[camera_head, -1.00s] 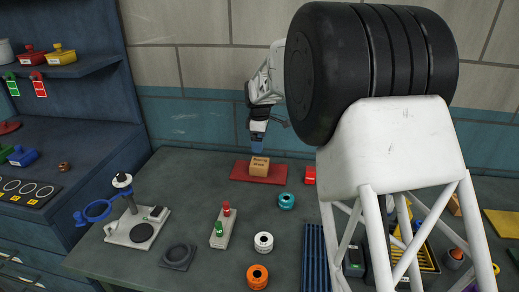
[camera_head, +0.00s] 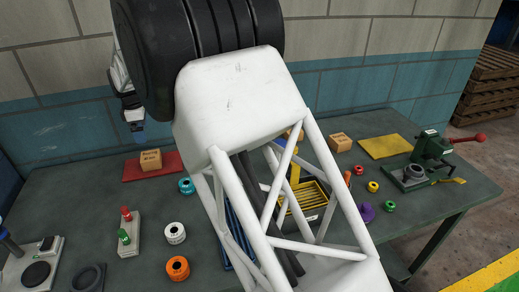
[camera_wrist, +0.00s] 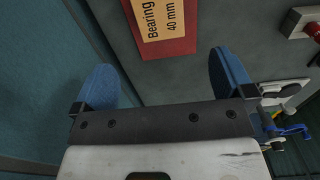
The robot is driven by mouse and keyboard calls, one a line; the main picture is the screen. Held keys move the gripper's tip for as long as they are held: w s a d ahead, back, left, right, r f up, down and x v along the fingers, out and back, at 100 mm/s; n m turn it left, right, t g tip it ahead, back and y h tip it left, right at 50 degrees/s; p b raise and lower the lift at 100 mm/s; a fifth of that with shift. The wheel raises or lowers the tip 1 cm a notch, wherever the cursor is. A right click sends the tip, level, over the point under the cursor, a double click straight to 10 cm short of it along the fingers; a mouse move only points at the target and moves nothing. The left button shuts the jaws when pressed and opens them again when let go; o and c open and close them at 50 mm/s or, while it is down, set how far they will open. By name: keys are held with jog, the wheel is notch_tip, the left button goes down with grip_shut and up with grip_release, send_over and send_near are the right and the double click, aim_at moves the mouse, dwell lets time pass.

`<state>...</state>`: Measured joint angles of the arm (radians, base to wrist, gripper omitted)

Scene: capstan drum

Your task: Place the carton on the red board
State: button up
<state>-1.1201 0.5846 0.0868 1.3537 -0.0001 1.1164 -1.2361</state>
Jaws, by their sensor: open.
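A tan carton (camera_head: 151,160) rests on the red board (camera_head: 133,171) at the back left of the bench. In the wrist view the carton (camera_wrist: 161,18), printed "Bearing 40 mm", lies with the red board (camera_wrist: 185,46) showing around it. My gripper (camera_head: 138,131) is open, above and slightly left of the carton in the head view. Its blue fingertips (camera_wrist: 165,80) stand apart with nothing between them, clear of the carton. A second tan carton (camera_head: 340,142) stands on the bench farther right.
My arm hides the bench's middle.

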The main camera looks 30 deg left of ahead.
jog(key=shift+d, duration=0.1)
